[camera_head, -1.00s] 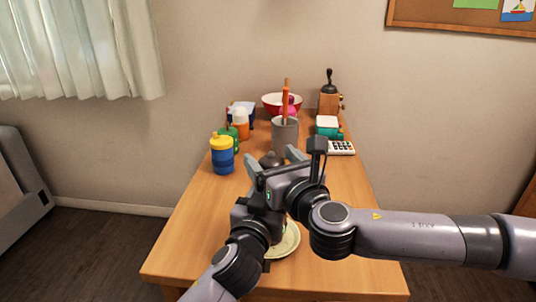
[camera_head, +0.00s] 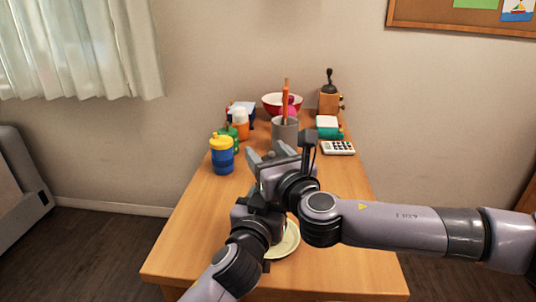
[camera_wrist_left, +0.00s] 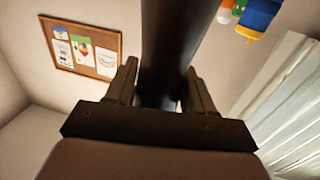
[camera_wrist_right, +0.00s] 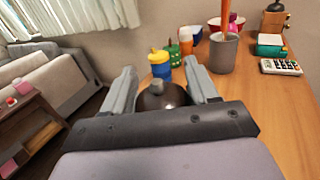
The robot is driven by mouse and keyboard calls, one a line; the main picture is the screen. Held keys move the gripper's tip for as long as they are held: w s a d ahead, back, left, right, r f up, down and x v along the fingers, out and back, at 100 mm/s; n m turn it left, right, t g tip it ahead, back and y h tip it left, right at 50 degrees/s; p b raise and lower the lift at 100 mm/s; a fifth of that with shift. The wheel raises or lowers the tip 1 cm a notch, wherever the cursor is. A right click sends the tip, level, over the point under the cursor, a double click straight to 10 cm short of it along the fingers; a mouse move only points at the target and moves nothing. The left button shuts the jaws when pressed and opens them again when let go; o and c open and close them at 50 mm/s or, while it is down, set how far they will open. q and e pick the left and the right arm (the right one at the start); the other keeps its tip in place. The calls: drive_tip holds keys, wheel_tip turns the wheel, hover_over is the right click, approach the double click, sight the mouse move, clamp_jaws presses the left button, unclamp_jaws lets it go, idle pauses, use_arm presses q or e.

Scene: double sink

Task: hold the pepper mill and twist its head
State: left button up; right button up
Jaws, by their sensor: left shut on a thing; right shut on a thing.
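The pepper mill is mostly hidden by my grippers in the head view. In the right wrist view its dark rounded head (camera_wrist_right: 162,98) with a small grey knob sits between the fingers of my right gripper (camera_wrist_right: 160,68), which is shut on it. In the left wrist view the mill's dark body (camera_wrist_left: 165,45) rises between the fingers of my left gripper (camera_wrist_left: 161,72), which is shut on it. In the head view my right gripper (camera_head: 269,154) is directly above my left one, whose fingertips are hidden there.
A plate (camera_head: 286,243) lies on the wooden table (camera_head: 190,250) close by my left gripper. Behind stand a blue and yellow container (camera_head: 222,157), a grey utensil pot (camera_head: 285,133), a calculator (camera_head: 338,148), a red bowl (camera_head: 276,101) and a grinder (camera_head: 329,100). The table's front left is clear.

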drive_tip(key=shift+m+t+h, duration=0.4)
drive_tip(key=shift+m+h, duration=0.3)
drive_tip(key=shift+h, duration=0.3)
drive_tip(key=shift+d, duration=0.1)
drive_tip(key=o, duration=1)
drive_tip(key=v, duration=1.2)
drive_tip(key=shift+o, duration=0.3)
